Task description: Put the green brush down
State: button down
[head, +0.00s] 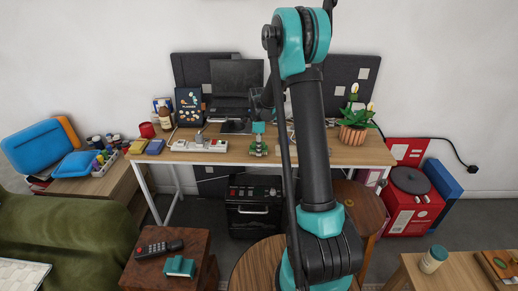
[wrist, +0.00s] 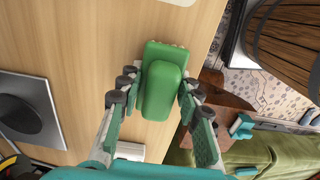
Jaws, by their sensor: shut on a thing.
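The green brush (wrist: 163,85) is between the two fingers of my gripper (wrist: 161,92) in the wrist view, with both fingers closed against its sides. Its pale bristle tips show along the far end. In the head view, the brush (head: 258,150) is small and hangs below my gripper (head: 258,137) at the front edge of the wooden desk (head: 325,153). The wrist view shows the desk top (wrist: 85,40) behind the brush, close to the desk's edge. I cannot tell whether the brush touches the desk.
A power strip (head: 200,146) lies left of the brush on the desk. A laptop (head: 237,80) stands behind, and a potted plant (head: 355,125) stands at the right. Desk surface between the brush and plant looks partly clear. A round stool (head: 250,265) stands in front.

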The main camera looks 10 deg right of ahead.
jog(key=shift+f, duration=0.25)
jog(key=c, duration=1)
grip_release()
jog(key=shift+c, duration=0.2)
notch_tip(320, 180, up, 12)
jog(key=shift+f, duration=0.25)
jog(key=shift+r, duration=0.25)
jog(key=shift+s+r, duration=0.15)
jog(key=shift+s, duration=0.1)
jog(key=s+d+f+m+t, duration=0.2)
jog(key=s+m, duration=0.6)
jog(key=s, duration=0.8)
jog(key=s+d+f+m+t, duration=0.2)
jog(key=s+f+m, duration=0.2)
jog(key=s, duration=1.2)
jog(key=m, duration=0.3)
jog(key=shift+s+m, duration=0.3)
jog(key=shift+m, duration=0.1)
